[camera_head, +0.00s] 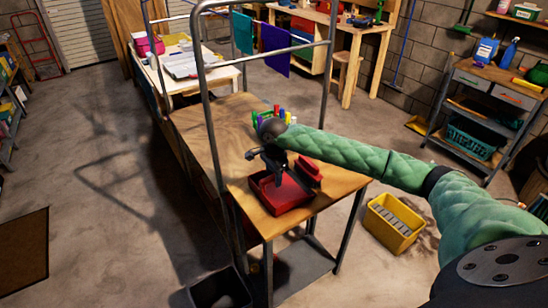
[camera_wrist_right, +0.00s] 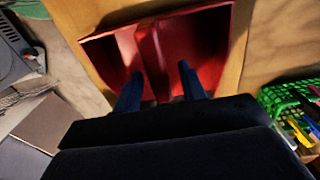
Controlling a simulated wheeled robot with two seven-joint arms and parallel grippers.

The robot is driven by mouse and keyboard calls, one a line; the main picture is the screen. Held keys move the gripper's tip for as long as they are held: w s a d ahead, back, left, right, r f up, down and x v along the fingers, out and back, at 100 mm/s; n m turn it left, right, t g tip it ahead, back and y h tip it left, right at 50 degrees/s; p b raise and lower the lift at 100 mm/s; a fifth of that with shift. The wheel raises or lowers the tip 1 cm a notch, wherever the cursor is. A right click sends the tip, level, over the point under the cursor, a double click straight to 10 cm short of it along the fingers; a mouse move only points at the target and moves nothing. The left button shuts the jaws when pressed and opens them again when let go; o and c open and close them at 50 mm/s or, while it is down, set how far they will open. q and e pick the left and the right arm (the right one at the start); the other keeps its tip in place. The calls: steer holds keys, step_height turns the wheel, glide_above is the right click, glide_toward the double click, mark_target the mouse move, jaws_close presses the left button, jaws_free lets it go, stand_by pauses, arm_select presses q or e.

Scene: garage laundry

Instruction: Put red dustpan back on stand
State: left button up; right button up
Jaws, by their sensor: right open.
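The red dustpan (camera_head: 291,199) lies on the near end of the wooden table. In the right wrist view the red dustpan (camera_wrist_right: 205,40) shows as a shallow shape with a raised ridge. My right gripper (camera_head: 278,182) points down over it with its fingers open. In the wrist view the fingertips of the right gripper (camera_wrist_right: 160,74) are apart, on either side of the red ridge; I cannot tell whether they touch it. A smaller raised red part (camera_head: 308,172) shows just right of the gripper; I cannot tell if it belongs to the dustpan. No stand is clearly identifiable. My left gripper is out of view.
A metal frame (camera_head: 210,110) rises from the wooden table (camera_head: 200,130), left of my arm. A green basket of colourful items (camera_wrist_right: 270,96) is close to the right gripper. A yellow bin (camera_head: 391,222) and a black bin (camera_head: 220,290) stand on the floor.

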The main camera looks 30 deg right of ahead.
step_height(320, 180, up, 9)
steer(key=b, duration=0.3)
steer(key=shift+f, duration=0.1)
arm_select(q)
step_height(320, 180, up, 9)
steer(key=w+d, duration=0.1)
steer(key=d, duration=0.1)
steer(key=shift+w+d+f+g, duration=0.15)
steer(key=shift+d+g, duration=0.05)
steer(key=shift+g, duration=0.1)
arm_select(e)
steer(key=shift+r, duration=0.75)
